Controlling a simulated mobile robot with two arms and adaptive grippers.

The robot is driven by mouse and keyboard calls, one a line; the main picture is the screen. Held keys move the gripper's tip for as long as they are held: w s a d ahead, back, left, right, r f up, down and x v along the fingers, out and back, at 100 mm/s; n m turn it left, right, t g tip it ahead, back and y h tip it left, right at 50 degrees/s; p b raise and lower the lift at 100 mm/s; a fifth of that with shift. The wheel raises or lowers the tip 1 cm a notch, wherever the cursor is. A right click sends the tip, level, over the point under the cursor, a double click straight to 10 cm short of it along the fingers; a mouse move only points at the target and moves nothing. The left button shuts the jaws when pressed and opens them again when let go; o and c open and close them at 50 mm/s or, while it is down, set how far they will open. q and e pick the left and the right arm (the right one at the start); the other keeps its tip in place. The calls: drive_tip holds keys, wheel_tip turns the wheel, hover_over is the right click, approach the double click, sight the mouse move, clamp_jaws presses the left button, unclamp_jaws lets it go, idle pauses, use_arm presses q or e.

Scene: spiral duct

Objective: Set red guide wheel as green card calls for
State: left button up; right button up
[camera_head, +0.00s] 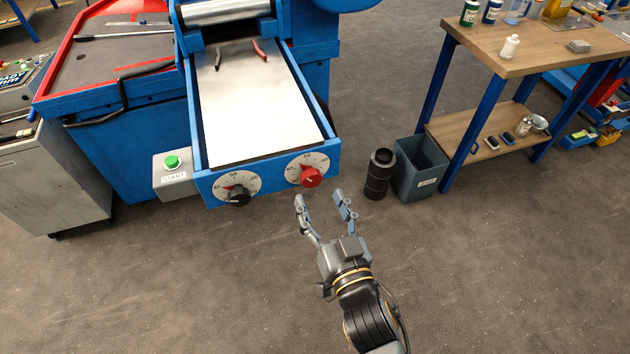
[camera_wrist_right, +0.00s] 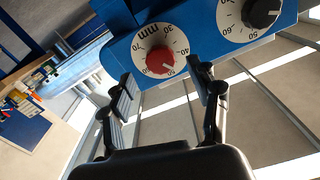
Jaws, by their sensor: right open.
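The red guide wheel (camera_head: 310,177) sits on a white numbered dial at the right of the blue machine's front panel. In the right wrist view the red wheel (camera_wrist_right: 160,60) shows with its dial marked "mm"; its exact setting is too small to read surely. My right gripper (camera_head: 320,198) is open and empty, just in front of and below the wheel, apart from it. In the right wrist view its fingers (camera_wrist_right: 163,85) stand spread on either side below the wheel. I cannot make out a green card. My left gripper is not in view.
A black knob (camera_head: 238,195) on its own dial is left of the red wheel. A green start button (camera_head: 172,162) is further left. A grey bin (camera_head: 420,168) and a black ribbed cylinder (camera_head: 379,174) stand right, beside a workbench (camera_head: 535,50). The floor in front is clear.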

sight(313, 183)
drive_tip(key=x, duration=0.4)
drive_tip(key=shift+p, duration=0.35)
drive_tip(key=c, duration=1.2)
